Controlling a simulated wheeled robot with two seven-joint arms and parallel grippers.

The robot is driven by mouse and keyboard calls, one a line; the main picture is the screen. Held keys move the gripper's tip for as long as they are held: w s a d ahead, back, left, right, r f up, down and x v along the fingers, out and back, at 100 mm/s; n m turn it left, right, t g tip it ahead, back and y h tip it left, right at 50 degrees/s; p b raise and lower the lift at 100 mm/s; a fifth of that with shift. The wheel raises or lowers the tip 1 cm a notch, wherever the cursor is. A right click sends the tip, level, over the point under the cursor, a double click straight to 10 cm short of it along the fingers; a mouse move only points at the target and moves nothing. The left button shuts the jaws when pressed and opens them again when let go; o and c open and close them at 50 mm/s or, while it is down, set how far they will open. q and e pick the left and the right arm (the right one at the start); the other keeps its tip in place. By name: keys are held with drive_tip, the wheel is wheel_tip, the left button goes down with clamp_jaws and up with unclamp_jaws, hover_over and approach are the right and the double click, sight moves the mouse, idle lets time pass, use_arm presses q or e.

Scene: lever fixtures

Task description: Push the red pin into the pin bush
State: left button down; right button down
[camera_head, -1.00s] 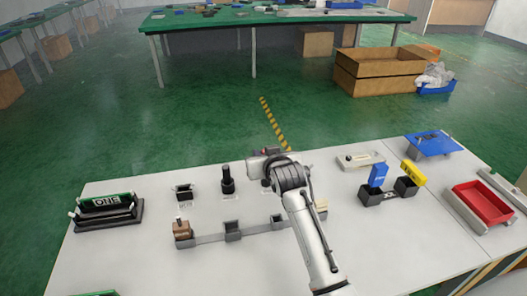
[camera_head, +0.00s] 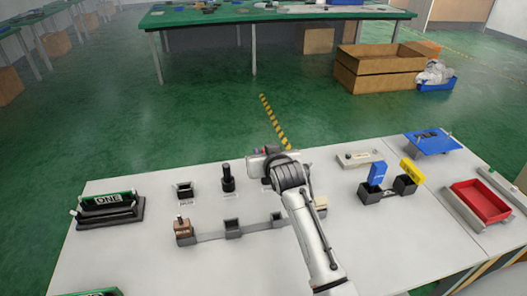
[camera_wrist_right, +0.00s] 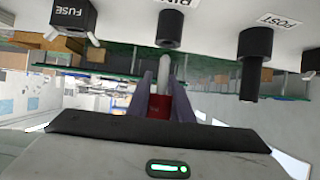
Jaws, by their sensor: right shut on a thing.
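My right gripper (camera_wrist_right: 160,100) is shut on the red pin (camera_wrist_right: 158,108), which has a pale grey shaft. In the right wrist view, which is upside down, the shaft points up at the dark round pin bush (camera_wrist_right: 170,30) under the partly hidden PIN label. The shaft's tip overlaps the bush's end; I cannot tell whether it has entered. In the head view my right gripper (camera_head: 267,156) is over the table's back middle, and my wrist mostly hides the bush. My left gripper is in neither view.
Beside the bush stand the black post (camera_wrist_right: 254,65) and the fuse holder (camera_wrist_right: 73,15). In the head view a grey rail (camera_head: 210,236) lies in front. A blue block (camera_head: 377,173), a yellow block (camera_head: 412,171) and a red tray (camera_head: 482,201) are at right. The table's front middle is clear.

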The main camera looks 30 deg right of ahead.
drive_tip(key=shift+p, duration=0.45)
idle(1.0)
drive_tip(key=shift+f+b, duration=0.8)
drive_tip(key=shift+f, duration=1.25)
idle(0.3)
drive_tip(key=shift+r+p, duration=0.9)
drive_tip(key=shift+p, duration=0.25)
drive_tip(key=shift+r, duration=0.75)
drive_tip(key=shift+f+b, duration=0.75)
drive_tip(key=shift+f, duration=0.9)
drive_tip(key=c, duration=1.5)
unclamp_jaws()
